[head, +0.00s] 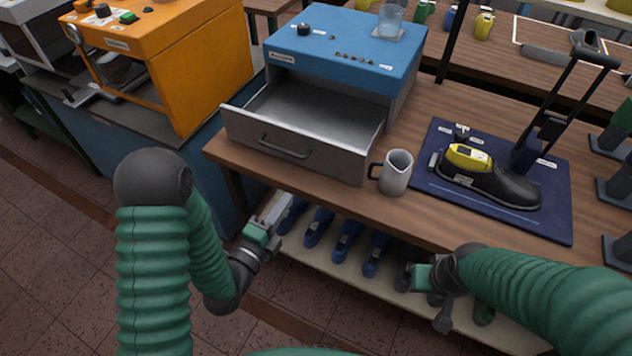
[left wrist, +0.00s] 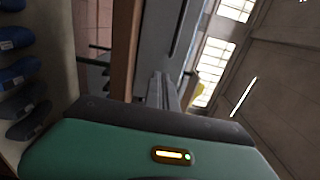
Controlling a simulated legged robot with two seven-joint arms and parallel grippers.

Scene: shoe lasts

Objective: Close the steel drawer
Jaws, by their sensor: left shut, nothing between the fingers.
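The steel drawer (head: 295,145) is pulled out of the blue-topped unit (head: 345,50) on the wooden bench. Its inside looks empty, and a dark bar handle (head: 285,147) runs across its front. My left gripper (head: 274,208) is shut and empty, below and in front of the drawer front, near the bench's front edge, apart from the handle. Its narrow fingers also show in the left wrist view (left wrist: 161,90), pointing up past a grey panel. My right gripper (head: 432,290) is low in front of the bench; its fingers are not clear.
A grey mug (head: 396,172) stands close to the drawer's right front corner. A dark blue mat (head: 540,222) with a black shoe last lies further right. Blue lasts (head: 348,240) sit on the shelf below the bench. An orange machine (head: 205,60) stands at left.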

